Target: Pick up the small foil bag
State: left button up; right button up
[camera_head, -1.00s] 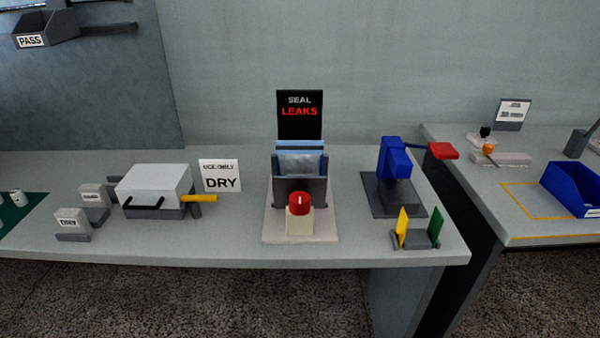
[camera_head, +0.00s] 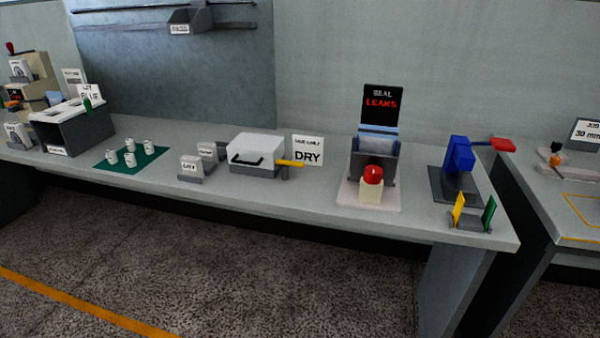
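A silvery, bag-like sheet (camera_head: 377,144) stands in a dark holder (camera_head: 373,166) under the black "SEAL LEAKS" sign (camera_head: 382,108). It may be a foil bag, but I cannot tell for certain. A blue edge shows around it, and the holder's front hides its lower part. A red-topped block (camera_head: 372,184) stands in front of the holder. No other foil bag can be made out. Neither of my grippers is in view.
On the long bench (camera_head: 300,205) are a white-lidded box (camera_head: 256,149) with a yellow handle, a "DRY" sign (camera_head: 307,150), a blue press (camera_head: 459,155), a green mat (camera_head: 131,157) with several small cans and a grey open box (camera_head: 72,130). The floor in front is clear.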

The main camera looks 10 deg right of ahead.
aim_at(381, 140)
jog(key=u, duration=0.3)
jog(key=k, duration=0.55)
jog(key=u, duration=0.9)
jog(key=i, duration=1.6)
jog(key=z, duration=1.55)
jog(key=i, duration=0.75)
jog(key=z, duration=0.7)
